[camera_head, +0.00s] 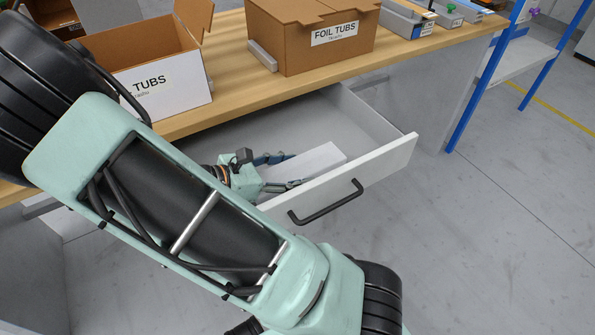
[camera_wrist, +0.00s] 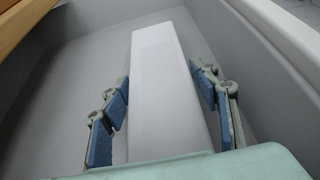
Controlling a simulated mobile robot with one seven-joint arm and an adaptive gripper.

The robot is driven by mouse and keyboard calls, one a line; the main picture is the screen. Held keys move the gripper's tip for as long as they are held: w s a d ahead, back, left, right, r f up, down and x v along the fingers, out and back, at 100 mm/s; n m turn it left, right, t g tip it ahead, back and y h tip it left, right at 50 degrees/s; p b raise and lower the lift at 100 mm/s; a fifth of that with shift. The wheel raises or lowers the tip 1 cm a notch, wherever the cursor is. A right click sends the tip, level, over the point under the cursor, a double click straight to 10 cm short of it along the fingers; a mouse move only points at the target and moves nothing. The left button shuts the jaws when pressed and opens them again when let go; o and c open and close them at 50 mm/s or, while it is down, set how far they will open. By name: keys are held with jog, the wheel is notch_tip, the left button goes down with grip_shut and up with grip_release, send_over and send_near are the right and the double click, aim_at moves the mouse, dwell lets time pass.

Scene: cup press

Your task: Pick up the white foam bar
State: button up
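The white foam bar (camera_head: 306,160) lies in the open drawer in the head view. In the wrist view the bar (camera_wrist: 164,85) runs lengthwise away from me, its near end hidden behind my gripper's body. My gripper (camera_head: 277,172) is inside the drawer at the bar's left part. In the wrist view my gripper (camera_wrist: 160,108) has its blue-padded fingers spread, one on each side of the bar.
The drawer (camera_head: 358,104) is pulled out below the wooden table, its front panel and black handle (camera_head: 326,203) facing the floor area. Drawer walls stand around my gripper. An open box (camera_head: 160,85) and a FOIL TUBS box (camera_head: 310,40) stand on the table above.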

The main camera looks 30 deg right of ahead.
jog(key=c, duration=0.3)
